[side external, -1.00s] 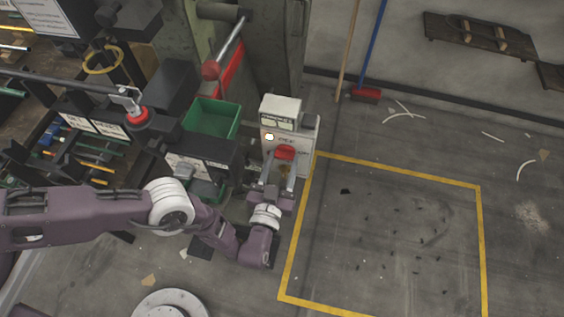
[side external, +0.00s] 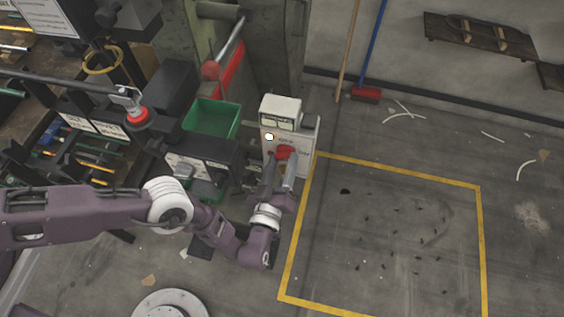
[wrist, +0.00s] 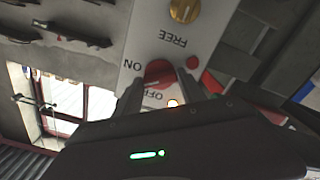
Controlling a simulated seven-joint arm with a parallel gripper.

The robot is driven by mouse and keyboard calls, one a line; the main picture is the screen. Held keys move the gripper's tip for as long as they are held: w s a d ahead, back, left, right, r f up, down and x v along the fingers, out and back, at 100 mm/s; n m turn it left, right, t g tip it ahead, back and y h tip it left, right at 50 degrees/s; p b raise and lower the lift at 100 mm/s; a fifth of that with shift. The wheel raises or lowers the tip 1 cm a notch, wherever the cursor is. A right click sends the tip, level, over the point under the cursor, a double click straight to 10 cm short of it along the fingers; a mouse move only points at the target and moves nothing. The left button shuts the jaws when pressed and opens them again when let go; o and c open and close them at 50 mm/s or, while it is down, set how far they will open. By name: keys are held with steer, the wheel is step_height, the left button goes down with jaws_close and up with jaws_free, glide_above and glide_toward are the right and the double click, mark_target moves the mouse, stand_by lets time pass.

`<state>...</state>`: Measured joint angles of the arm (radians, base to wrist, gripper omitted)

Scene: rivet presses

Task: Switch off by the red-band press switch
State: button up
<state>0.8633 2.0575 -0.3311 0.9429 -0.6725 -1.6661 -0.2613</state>
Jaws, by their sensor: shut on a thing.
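A white switch box (side external: 302,128) stands on the front of a grey-green machine. A red rotary knob (side external: 285,152) sits on its face. My gripper (side external: 280,160) is shut on this knob from below, one finger each side. In the wrist view the red knob (wrist: 160,70) sits between my gripper's fingers (wrist: 158,84), on a white plate with upside-down words ON at its left and OFF below it. Which mark the knob points to is hard to tell. A red band (side external: 230,75) shows on the machine behind the box.
A green bin (side external: 210,118) and a dark labelled box (side external: 205,160) stand left of the switch box. Floor inside the yellow outline (side external: 398,168) is mostly clear.

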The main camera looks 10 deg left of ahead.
steer(key=n, duration=0.5)
steer(key=shift+n, duration=0.3)
steer(key=n, duration=0.5)
steer(key=shift+n, duration=0.6)
steer(key=o, duration=1.4)
steer(key=shift+c, duration=0.2)
steer(key=shift+s, duration=0.15)
steer(key=s, duration=0.7)
